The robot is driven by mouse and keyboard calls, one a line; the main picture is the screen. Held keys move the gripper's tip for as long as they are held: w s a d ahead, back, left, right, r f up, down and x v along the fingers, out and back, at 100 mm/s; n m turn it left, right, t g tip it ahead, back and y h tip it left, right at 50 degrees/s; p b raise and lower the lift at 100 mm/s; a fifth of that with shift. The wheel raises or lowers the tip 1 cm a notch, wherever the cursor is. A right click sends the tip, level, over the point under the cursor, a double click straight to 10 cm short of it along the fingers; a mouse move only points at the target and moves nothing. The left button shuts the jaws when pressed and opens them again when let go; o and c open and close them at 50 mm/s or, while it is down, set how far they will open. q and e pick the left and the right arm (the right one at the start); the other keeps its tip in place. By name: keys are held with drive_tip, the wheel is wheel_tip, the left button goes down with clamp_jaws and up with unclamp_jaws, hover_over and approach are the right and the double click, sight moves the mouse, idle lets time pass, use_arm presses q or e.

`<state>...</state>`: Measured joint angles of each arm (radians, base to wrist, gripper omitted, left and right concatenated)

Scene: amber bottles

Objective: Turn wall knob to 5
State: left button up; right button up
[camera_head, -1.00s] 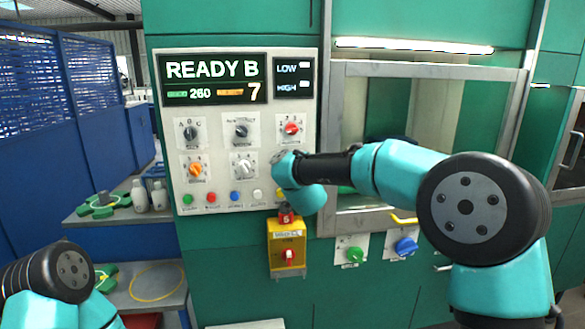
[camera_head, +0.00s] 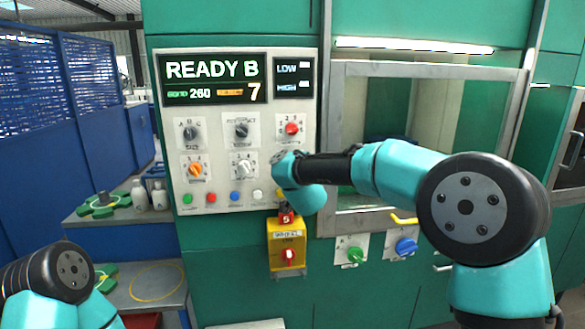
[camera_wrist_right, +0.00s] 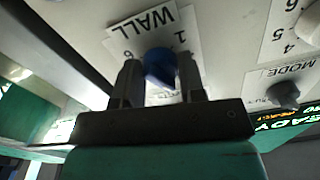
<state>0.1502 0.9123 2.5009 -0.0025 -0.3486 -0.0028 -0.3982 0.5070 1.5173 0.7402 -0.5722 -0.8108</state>
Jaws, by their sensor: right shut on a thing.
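The wall knob (camera_wrist_right: 159,64) is blue and sits on a white plate marked WALL (camera_wrist_right: 143,22) in the right wrist view, which shows the panel upside down. My right gripper (camera_wrist_right: 160,82) is shut on the knob, one finger on each side. The numbers 1 and 6 show on the plate; the fingers cover other marks, and I cannot tell where the knob points. In the head view my right wrist hides this knob, at the lower right of the white control panel (camera_head: 220,202). My left gripper is out of view; only part of its arm shows at the lower left.
The panel display (camera_head: 212,80) reads READY B, 260 and 7. A red knob (camera_head: 292,129) and a white knob (camera_head: 242,168) are close by. Below hangs a yellow box (camera_head: 288,246) with a red knob. A metal-framed window (camera_head: 338,115) is to the right.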

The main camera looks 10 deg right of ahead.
drive_tip(key=shift+m, duration=0.3)
drive_tip(key=m, duration=0.9)
drive_tip(key=shift+a+m, duration=0.1)
drive_tip(key=shift+m, duration=0.3)
drive_tip(key=m, duration=0.4)
drive_tip(key=shift+r, duration=0.1)
drive_tip(key=m, duration=0.5)
drive_tip(key=shift+m, duration=0.3)
drive_tip(key=o, duration=0.9)
